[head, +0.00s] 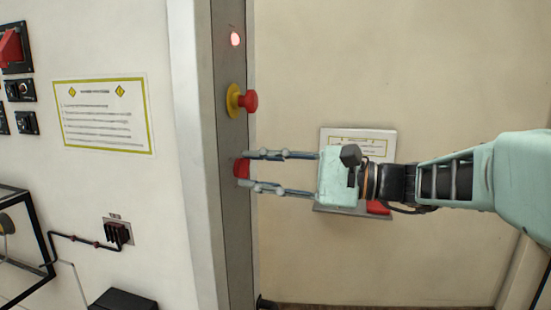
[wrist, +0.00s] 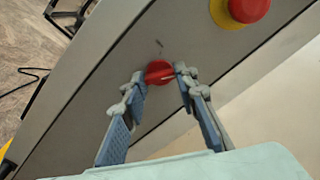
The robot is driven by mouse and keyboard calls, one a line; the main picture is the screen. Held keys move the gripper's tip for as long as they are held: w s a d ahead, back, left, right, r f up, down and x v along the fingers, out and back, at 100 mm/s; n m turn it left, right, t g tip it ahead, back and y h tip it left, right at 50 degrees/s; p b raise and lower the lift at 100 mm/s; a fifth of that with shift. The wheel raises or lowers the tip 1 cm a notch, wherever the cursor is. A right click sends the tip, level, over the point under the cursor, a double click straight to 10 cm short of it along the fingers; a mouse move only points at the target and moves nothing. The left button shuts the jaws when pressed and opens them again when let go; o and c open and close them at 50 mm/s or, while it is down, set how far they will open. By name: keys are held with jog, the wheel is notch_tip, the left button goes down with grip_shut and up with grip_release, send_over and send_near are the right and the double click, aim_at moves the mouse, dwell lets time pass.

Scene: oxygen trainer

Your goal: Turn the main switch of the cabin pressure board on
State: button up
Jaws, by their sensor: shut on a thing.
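A red rotary switch (head: 241,169) sits on the narrow grey post, below a red emergency button on a yellow collar. My gripper (head: 250,170) reaches it from the right, one finger above and one below. In the wrist view the same switch (wrist: 158,72) shows between the fingertips of my gripper (wrist: 160,75), and its raised handle is gripped across. The fingers are shut on it. Part of its rim is hidden by the fingertips. I cannot read any position marks around it.
A notice (head: 105,115) and black switches are on the left panel. A sloped sign board (head: 358,137) is behind my arm.

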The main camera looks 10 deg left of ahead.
jog(key=shift+m+p, duration=1.1)
jog(key=shift+m, duration=0.4)
jog(key=o, duration=1.2)
jog(key=shift+c, duration=0.2)
jog(key=d, duration=1.2)
jog(key=shift+s, duration=0.45)
